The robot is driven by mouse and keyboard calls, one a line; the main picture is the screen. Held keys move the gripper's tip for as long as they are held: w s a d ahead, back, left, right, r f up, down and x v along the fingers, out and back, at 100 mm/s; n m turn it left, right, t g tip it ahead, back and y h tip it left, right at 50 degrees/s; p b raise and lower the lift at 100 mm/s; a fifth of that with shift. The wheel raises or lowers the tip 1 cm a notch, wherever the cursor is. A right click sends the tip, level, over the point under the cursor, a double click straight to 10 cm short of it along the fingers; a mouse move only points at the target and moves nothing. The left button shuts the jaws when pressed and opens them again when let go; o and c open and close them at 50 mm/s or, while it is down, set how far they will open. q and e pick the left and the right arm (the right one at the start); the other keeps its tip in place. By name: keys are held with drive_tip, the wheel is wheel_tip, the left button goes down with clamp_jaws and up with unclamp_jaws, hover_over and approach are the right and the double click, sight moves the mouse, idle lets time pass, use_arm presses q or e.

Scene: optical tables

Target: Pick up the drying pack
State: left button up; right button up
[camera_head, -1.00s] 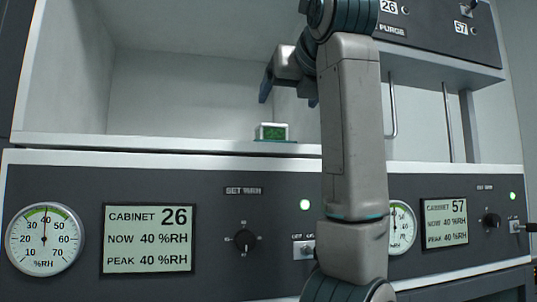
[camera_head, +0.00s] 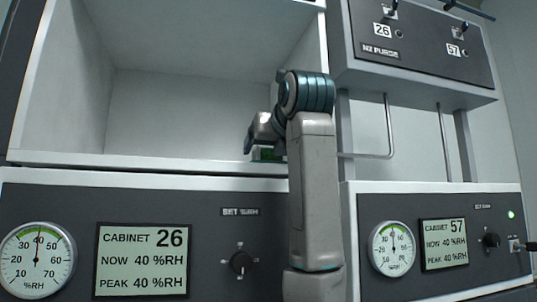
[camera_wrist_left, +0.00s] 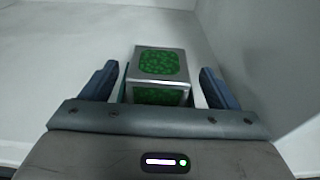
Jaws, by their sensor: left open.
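The drying pack, a small silver-edged box with green granules showing in its faces, stands on the floor of cabinet 26. In the left wrist view the drying pack (camera_wrist_left: 160,66) sits between the two blue fingers of my left gripper (camera_wrist_left: 160,88), with a gap on each side. The gripper is open. In the head view my left gripper (camera_head: 262,142) is at the cabinet's front edge and hides most of the pack; only a bit of green shows below it. My right gripper is not in view.
The open cabinet 26 (camera_head: 170,110) has white walls and bare floor around the pack. Below are a humidity gauge (camera_head: 38,262), a display (camera_head: 143,260) and a dial (camera_head: 240,262). A purge switch box (camera_head: 420,45) with pipes is at the right.

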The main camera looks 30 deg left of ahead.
sight(267, 154)
use_arm(q)
drive_tip(key=shift+x, duration=1.5)
drive_tip(key=shift+s+d, duration=0.15)
drive_tip(key=shift+s, duration=0.05)
drive_tip(key=shift+c, duration=0.6)
drive_tip(key=c, duration=1)
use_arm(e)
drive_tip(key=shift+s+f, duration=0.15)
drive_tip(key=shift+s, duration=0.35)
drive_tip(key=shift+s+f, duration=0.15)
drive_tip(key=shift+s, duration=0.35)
use_arm(q)
drive_tip(key=shift+r, duration=0.1)
